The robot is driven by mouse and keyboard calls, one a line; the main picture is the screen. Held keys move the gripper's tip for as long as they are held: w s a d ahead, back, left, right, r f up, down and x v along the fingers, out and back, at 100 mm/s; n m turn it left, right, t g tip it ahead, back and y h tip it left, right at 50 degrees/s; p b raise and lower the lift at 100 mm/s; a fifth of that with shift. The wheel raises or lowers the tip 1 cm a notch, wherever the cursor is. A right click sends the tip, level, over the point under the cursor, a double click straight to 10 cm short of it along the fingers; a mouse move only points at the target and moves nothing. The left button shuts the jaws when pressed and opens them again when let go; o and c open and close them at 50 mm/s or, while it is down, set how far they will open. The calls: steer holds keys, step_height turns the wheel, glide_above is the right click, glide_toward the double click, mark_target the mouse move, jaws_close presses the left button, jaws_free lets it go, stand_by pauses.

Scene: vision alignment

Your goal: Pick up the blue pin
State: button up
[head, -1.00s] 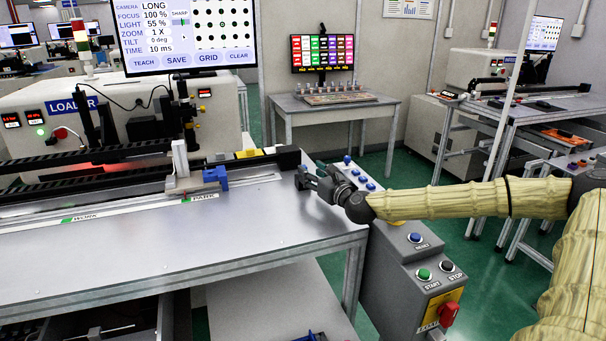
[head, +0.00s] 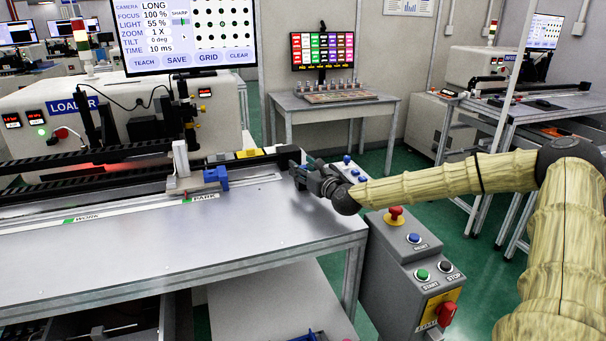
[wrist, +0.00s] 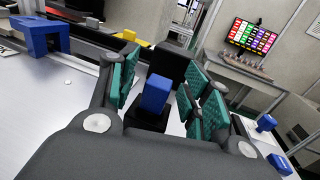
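The blue pin (wrist: 156,95) stands upright on a dark base in the wrist view, between my gripper's two teal finger pads. My gripper (wrist: 163,88) is open, with a visible gap between the pin and each pad; I see no contact. In the head view my gripper (head: 300,173) is at the right end of the metal table, by the end of the dark rail. The pin cannot be made out there, behind or among the fingers.
A dark block (wrist: 170,62) stands just beyond the pin. A blue bracket (head: 216,177) sits on the rail to the left. A grey control box with buttons (head: 413,255) stands right of the table (head: 200,255). The tabletop's front is clear.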

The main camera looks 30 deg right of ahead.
jaws_close()
steer(key=shift+r, duration=0.1)
